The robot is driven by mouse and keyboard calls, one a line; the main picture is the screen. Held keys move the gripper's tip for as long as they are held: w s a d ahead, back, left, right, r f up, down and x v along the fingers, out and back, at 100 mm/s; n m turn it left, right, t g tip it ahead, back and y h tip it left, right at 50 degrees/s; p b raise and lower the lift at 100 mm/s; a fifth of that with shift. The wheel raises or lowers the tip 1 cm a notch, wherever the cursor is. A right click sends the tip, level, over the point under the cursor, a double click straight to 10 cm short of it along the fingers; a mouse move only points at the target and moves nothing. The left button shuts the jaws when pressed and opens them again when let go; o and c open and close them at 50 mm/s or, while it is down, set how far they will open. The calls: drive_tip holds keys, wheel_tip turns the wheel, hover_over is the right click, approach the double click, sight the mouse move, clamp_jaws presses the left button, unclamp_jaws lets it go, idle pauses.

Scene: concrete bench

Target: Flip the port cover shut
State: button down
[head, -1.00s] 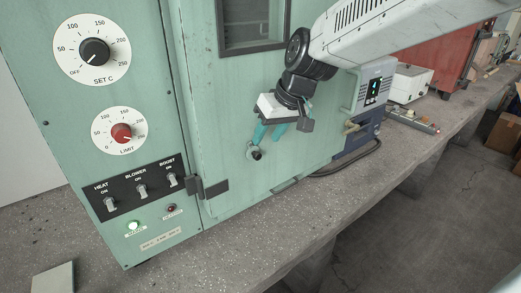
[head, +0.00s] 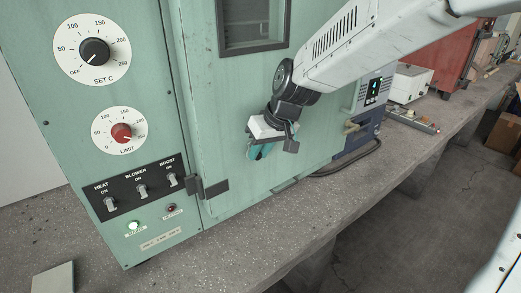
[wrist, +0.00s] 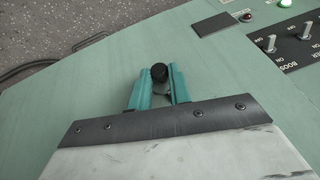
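A round black knob (wrist: 160,72) on the green oven front shows in the wrist view. A pale patch shows just below it, too small to make out. My gripper (wrist: 160,74) has its two teal fingertips on either side of the knob, very close to it. Whether they touch it is not clear. In the head view my gripper (head: 257,153) is at the lower part of the green door and hides the knob and any port cover there. I cannot tell the cover's position.
The green oven door (head: 215,110) has a dark window (head: 252,25) above my gripper. A dark latch (head: 208,188) sits to the left, beside the switch panel (head: 140,192). A grey unit (head: 372,92) stands to the right. The concrete bench (head: 260,225) in front is clear.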

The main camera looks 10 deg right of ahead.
drive_tip(key=shift+s+a+f+m+g+y, duration=0.1)
drive_tip(key=shift+m+g+y, duration=0.2)
drive_tip(key=shift+y, duration=0.45)
drive_tip(key=shift+f+m+g+y, duration=0.1)
drive_tip(key=shift+g+y, duration=0.3)
drive_tip(key=shift+y, duration=0.35)
drive_tip(key=c, duration=1.3)
unclamp_jaws()
drive_tip(key=v, duration=0.8)
drive_tip(key=shift+a, duration=0.15)
